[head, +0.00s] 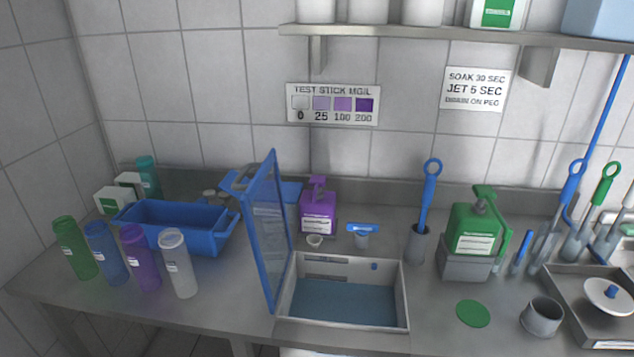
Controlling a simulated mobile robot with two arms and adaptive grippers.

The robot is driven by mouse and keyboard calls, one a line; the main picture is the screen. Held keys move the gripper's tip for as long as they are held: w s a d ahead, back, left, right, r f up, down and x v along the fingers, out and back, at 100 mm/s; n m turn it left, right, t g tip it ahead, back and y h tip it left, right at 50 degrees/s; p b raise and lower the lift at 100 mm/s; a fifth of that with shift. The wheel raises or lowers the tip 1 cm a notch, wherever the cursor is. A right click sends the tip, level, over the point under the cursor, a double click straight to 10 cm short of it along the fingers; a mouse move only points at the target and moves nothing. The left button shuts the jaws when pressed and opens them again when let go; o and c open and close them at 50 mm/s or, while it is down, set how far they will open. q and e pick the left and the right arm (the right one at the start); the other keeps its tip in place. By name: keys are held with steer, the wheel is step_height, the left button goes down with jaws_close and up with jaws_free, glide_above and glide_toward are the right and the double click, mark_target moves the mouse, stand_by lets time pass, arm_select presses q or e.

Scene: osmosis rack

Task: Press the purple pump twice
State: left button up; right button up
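The purple pump bottle (318,212) stands upright at the back of the steel counter, with a white label on its front and a purple pump head (318,183) on top. The open blue lid of a box stands just left of it. A small white cup (314,241) sits in front of its base. Neither of my grippers shows in the head view, and nothing touches the pump.
An open box (408,318) with its blue lid (262,235) raised stands in front of the pump. A blue basin (175,243) and several coloured bottles are at left. A green pump bottle (474,229) and brushes are at right. A shelf (440,37) hangs above.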

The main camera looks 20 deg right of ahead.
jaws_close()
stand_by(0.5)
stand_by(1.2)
